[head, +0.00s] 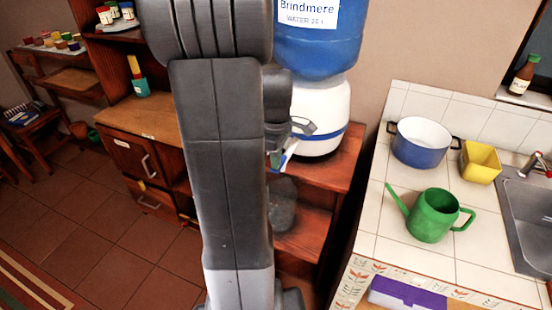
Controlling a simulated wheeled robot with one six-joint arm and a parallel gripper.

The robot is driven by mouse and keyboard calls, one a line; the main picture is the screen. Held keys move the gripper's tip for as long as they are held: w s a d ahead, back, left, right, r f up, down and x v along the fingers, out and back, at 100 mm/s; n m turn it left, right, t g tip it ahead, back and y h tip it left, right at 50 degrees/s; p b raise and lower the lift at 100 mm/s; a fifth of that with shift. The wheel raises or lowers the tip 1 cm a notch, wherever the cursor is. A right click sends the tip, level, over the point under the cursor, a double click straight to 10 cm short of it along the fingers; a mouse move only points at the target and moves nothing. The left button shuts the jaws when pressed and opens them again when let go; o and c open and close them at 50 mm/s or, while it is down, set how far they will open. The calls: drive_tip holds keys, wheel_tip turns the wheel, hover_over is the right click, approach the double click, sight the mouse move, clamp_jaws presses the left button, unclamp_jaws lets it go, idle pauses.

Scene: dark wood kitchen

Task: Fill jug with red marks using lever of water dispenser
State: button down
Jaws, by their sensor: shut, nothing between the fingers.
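The water dispenser stands on a wooden shelf unit at the centre, with a blue bottle (318,45) labelled "Brindmere" on a white body (322,108). My arm covers its left side. My gripper (306,127) shows only in part, in front of the white body beside my arm. It is shut and empty; I cannot tell whether it touches the dispenser. Just below it is a small white and blue piece (289,152), perhaps the dispenser's tap or lever. I see no jug with red marks; my arm hides part of the shelf.
A tiled counter on the right holds a blue and white pot (420,150), a yellow container (480,163) and a green watering can (432,216), beside a sink (526,215). A wooden cabinet (140,150) stands left of my arm. The tiled floor (90,235) at left is mostly clear.

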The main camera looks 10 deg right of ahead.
drive_tip(key=f+t+b, duration=0.1)
drive_tip(key=b, duration=0.2)
drive_tip(key=shift+s+a+f+h, duration=0.15)
drive_tip(key=shift+s+h, duration=0.05)
drive_tip(key=shift+h, duration=0.2)
drive_tip(key=t+b, duration=0.1)
drive_tip(key=b, duration=0.1)
drive_tip(key=f+t+h+b, duration=0.1)
drive_tip(key=b, duration=0.2)
drive_tip(key=shift+s+a+f, duration=0.1)
drive_tip(key=shift+s+a, duration=0.05)
drive_tip(key=shift+s, duration=0.05)
drive_tip(key=shift+r, duration=0.2)
drive_tip(key=shift+r+p, duration=0.15)
drive_tip(key=shift+p, duration=0.15)
idle(4.1)
drive_tip(key=shift+r+p, duration=0.65)
drive_tip(key=shift+r, duration=0.05)
drive_tip(key=shift+r+p, duration=0.5)
drive_tip(key=w+d+r+p+v, duration=0.1)
drive_tip(key=w+d+p+v, duration=0.1)
drive_tip(key=v, duration=1)
drive_tip(key=shift+a+r+p, duration=0.25)
drive_tip(key=shift+a+p, duration=0.15)
